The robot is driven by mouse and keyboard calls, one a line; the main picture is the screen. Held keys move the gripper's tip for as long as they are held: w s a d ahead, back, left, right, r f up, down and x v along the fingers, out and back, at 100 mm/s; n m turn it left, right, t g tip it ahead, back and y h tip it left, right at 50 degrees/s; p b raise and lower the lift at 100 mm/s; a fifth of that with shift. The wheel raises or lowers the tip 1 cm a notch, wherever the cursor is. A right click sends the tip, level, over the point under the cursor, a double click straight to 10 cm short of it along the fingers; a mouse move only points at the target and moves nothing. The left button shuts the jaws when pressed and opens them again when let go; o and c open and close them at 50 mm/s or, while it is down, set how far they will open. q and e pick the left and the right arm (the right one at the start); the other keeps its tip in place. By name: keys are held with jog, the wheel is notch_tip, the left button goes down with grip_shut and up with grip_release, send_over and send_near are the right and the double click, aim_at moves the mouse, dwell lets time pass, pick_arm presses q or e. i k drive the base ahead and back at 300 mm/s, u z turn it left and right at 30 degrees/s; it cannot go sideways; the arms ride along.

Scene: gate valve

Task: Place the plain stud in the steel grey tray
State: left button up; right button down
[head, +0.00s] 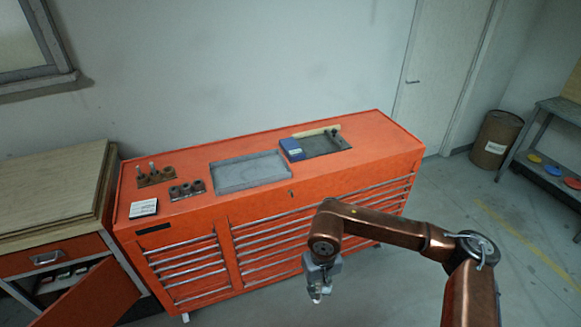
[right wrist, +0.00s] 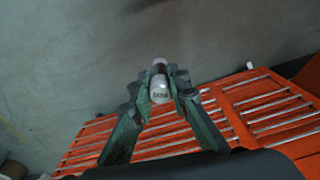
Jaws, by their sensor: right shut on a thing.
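My right gripper (head: 318,288) hangs in front of the orange tool chest, below its top and away from the trays. In the right wrist view the right gripper (right wrist: 160,90) is shut on a short, pale metal cylinder (right wrist: 160,92), which looks like the plain stud. The stud's rounded end faces the camera and a dark band shows behind it. The steel grey tray (head: 235,185) lies on the middle of the chest top, and it looks empty. My left gripper is not in view.
The orange chest (head: 270,225) also bears a dark tray (head: 338,150) with a hammer-like tool, a blue box (head: 291,149), a holder with upright studs (head: 155,180), a block of dark rings (head: 187,190) and a white label (head: 143,208). A wooden-topped bench (head: 50,190) stands left.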

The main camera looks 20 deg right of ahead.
aim_at(234, 177)
jog(key=z, duration=0.3)
jog(key=i, duration=1.05)
jog(key=u, duration=0.75)
